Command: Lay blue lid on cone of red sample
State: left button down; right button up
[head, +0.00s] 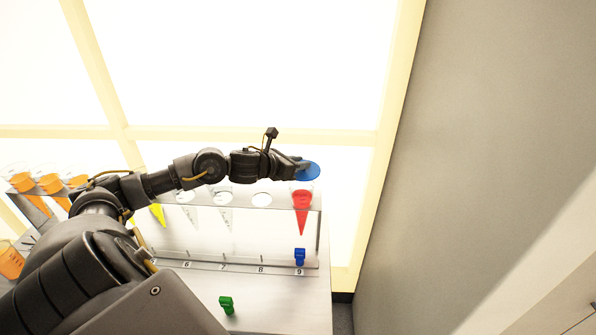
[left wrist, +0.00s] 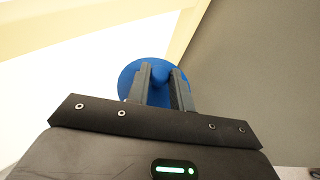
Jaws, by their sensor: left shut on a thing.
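The blue lid (head: 311,171) is a flat round disc at the right end of the rack in the head view. My left gripper (head: 300,165) is shut on it. In the left wrist view the lid (left wrist: 129,78) shows between and behind the two fingers (left wrist: 162,88). The red sample (head: 302,200) is a cone with red contents, hanging in the rack above number 9. The lid is just above the cone's mouth; I cannot tell whether they touch. My right gripper is not in view.
The clear rack (head: 238,264) holds empty cones (head: 224,215) and a yellow one (head: 158,214). An empty hole (head: 262,200) is left of the red cone. A grey wall (head: 460,150) is right.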

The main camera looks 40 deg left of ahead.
pick_arm(q)
jog(key=shift+w+a+f, duration=0.15)
jog(key=shift+w+f, duration=0.2)
notch_tip(320, 180, down, 2)
jog(key=shift+a+p, duration=0.1)
jog(key=shift+p, duration=0.8)
jog(key=shift+s+f, duration=0.1)
jog(key=shift+f, duration=0.6)
jog(key=shift+f, duration=0.15)
jog(key=c, duration=1.2)
grip_release()
jog(key=shift+c, duration=0.2)
